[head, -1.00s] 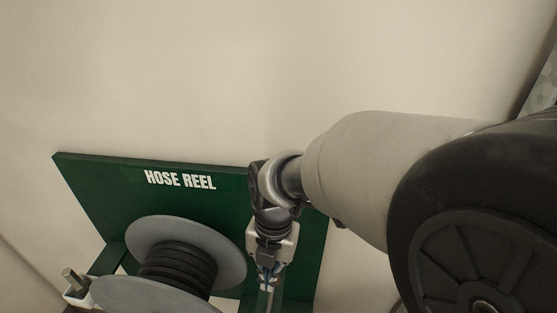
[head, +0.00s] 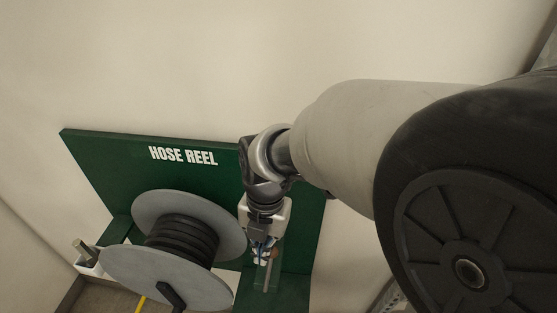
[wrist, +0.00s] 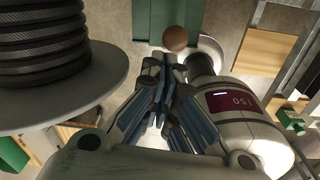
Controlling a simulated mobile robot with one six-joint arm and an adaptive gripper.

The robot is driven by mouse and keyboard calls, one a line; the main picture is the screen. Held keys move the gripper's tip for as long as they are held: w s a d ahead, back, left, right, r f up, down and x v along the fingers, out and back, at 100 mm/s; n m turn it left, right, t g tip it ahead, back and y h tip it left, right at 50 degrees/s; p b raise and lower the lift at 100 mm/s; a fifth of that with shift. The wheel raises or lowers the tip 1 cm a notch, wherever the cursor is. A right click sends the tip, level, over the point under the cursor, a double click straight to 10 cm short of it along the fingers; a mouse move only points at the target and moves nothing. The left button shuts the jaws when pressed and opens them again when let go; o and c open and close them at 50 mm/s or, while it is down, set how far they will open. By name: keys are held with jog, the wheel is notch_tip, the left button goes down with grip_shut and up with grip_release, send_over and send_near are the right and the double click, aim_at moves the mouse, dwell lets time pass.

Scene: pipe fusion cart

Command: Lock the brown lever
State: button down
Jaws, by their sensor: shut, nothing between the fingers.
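The brown lever's round knob (wrist: 175,38) shows in the wrist view, just beyond my fingertips. Its shaft is hard to make out there. My gripper (wrist: 168,60) is shut with nothing between its fingers. Its tips are close below the knob in the picture; I cannot tell if they touch it. In the head view my gripper (head: 264,262) points down in front of the green board, right of the reel. A small brown spot beside the fingers there looks like the knob, partly hidden.
The grey hose reel (head: 215,222) with black hose stands close left of my gripper; its flange also fills the left of the wrist view (wrist: 95,88). The green board (head: 110,160) marked HOSE REEL is behind. The plain wall above is clear.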

jog(key=w+d+r+p, duration=0.1)
jog(key=w+r+p, duration=0.1)
jog(key=w+r, duration=0.4)
jog(key=shift+w+r, duration=0.35)
jog(key=shift+w, duration=0.1)
jog(key=shift+s+d, duration=0.1)
